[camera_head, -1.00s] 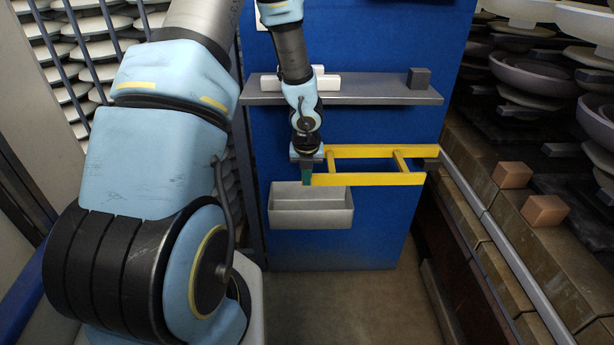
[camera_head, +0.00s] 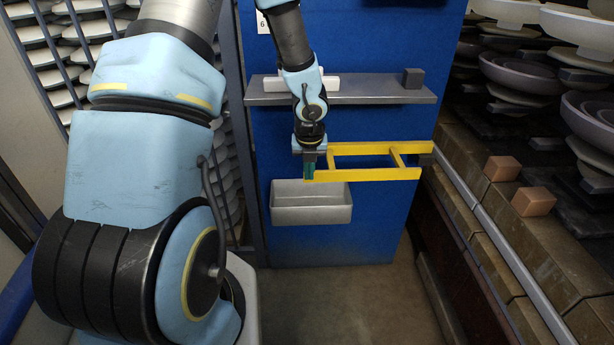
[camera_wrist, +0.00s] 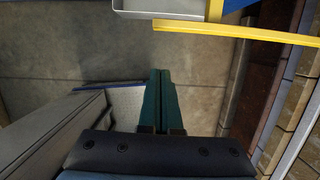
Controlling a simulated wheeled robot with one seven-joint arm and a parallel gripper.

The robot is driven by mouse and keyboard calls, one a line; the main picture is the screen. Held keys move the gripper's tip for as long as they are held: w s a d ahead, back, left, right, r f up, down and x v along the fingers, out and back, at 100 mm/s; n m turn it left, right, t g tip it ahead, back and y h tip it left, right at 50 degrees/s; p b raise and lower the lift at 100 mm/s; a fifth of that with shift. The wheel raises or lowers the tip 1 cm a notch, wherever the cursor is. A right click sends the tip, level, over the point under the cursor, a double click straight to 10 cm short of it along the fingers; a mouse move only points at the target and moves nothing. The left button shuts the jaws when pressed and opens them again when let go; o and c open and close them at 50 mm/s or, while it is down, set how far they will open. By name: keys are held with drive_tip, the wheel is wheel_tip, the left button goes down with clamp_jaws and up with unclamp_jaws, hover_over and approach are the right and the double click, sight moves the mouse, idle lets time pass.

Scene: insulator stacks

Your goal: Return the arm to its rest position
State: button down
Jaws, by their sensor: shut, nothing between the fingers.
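My gripper (camera_head: 309,171) hangs at the end of my light-blue arm, pointing down in front of the blue panel (camera_head: 375,230). It is at the left end of the yellow frame (camera_head: 365,175) and above the grey bin (camera_head: 312,214) in the head view. In the wrist view its two green fingers (camera_wrist: 159,92) are together with nothing between them. Below them the wrist view shows bare floor. The yellow frame (camera_wrist: 235,32) and a corner of the bin (camera_wrist: 160,8) show at the top of that view, apart from the fingertips.
A grey shelf (camera_head: 370,97) with a dark block (camera_head: 413,78) and a white item (camera_head: 329,83) crosses the panel above. At right, two orange blocks (camera_head: 502,168) sit on a stepped ledge beside stacked insulators (camera_head: 520,75). The floor (camera_head: 350,300) before the panel is clear.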

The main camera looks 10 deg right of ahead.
drive_tip(key=s+a+r+m, duration=0.6)
drive_tip(key=a+r+m, duration=0.2)
drive_tip(key=m, duration=0.9)
drive_tip(key=s+a+r+m+g+p, duration=0.1)
drive_tip(key=s+a+r+m, duration=0.5)
drive_tip(key=m, duration=1.2)
drive_tip(key=a+r, duration=0.2)
drive_tip(key=a, duration=0.2)
drive_tip(key=shift+s, duration=0.3)
drive_tip(key=shift+a+r, duration=0.1)
